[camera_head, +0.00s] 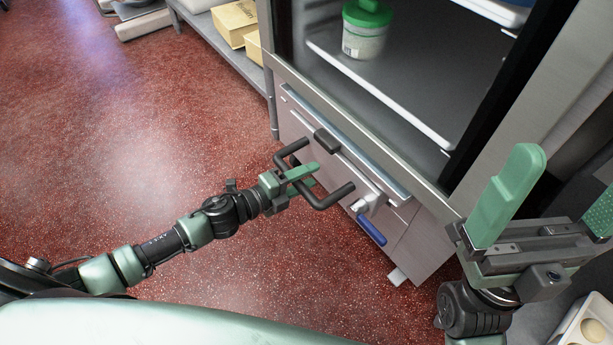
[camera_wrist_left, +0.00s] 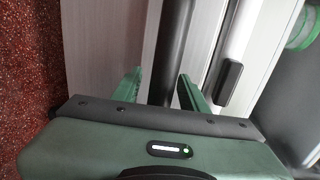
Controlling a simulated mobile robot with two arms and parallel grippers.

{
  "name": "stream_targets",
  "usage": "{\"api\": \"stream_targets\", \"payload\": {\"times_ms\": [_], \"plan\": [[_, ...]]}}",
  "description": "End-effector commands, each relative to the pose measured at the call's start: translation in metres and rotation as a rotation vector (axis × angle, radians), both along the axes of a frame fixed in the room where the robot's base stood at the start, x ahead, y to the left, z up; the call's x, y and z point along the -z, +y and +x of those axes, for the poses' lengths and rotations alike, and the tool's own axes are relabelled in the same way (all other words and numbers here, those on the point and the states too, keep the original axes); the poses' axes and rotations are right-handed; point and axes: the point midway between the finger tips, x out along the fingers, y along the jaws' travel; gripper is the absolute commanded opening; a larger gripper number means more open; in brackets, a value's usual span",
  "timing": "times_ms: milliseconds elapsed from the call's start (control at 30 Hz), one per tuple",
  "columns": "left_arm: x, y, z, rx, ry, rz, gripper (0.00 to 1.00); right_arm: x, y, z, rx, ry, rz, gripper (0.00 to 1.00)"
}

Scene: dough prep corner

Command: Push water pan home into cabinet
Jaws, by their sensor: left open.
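The water pan's pale front (camera_head: 365,185) shows low in the steel cabinet (camera_head: 425,235), below the open upper compartment. A dark bar handle (camera_head: 326,203) stands out from this front. My left gripper (camera_head: 308,178) is at the handle with its jaws open. In the left wrist view, its green fingers (camera_wrist_left: 161,88) stand apart on either side of the dark bar (camera_wrist_left: 172,45), not closed on it. The pan's inside is hidden, and I cannot tell how far it sticks out. My right gripper (camera_head: 560,195) is open and empty at the right, away from the pan.
A tap with a blue lever (camera_head: 371,230) sits below the front's right end. A green-lidded tub (camera_head: 364,30) stands in the upper compartment. A low shelf with yellow boxes (camera_head: 235,20) is at the back. The red floor (camera_head: 150,130) at left is clear.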

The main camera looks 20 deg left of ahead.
Motion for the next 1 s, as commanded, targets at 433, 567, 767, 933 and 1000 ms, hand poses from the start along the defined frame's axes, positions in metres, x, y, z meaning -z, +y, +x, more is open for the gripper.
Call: {"api": "stream_targets", "payload": {"times_ms": [433, 567, 767, 933, 1000], "plan": [[-0.0002, 0.0001, -0.0003, 0.001, 0.000, 0.001, 0.00, 0.0002, 0.0001, 0.0003, 0.000, 0.001, 0.000, 1.00], [-0.0002, 0.0001, -0.0004, 0.001, 0.000, 0.001, 0.00, 0.0003, 0.0001, 0.0003, 0.000, 0.002, -0.001, 1.00], [-0.0002, 0.0001, -0.0004, 0.001, 0.000, 0.001, 0.00, 0.0006, 0.0000, 0.0004, 0.000, 0.003, 0.000, 1.00], [-0.0002, 0.0001, -0.0004, 0.001, 0.000, 0.001, 0.00, 0.0008, 0.0001, 0.0005, 0.000, 0.004, 0.000, 1.00], [-0.0002, 0.0001, -0.0004, 0.001, 0.000, 0.001, 0.00, 0.0008, 0.0001, 0.0005, 0.000, 0.004, 0.000, 1.00]]}}
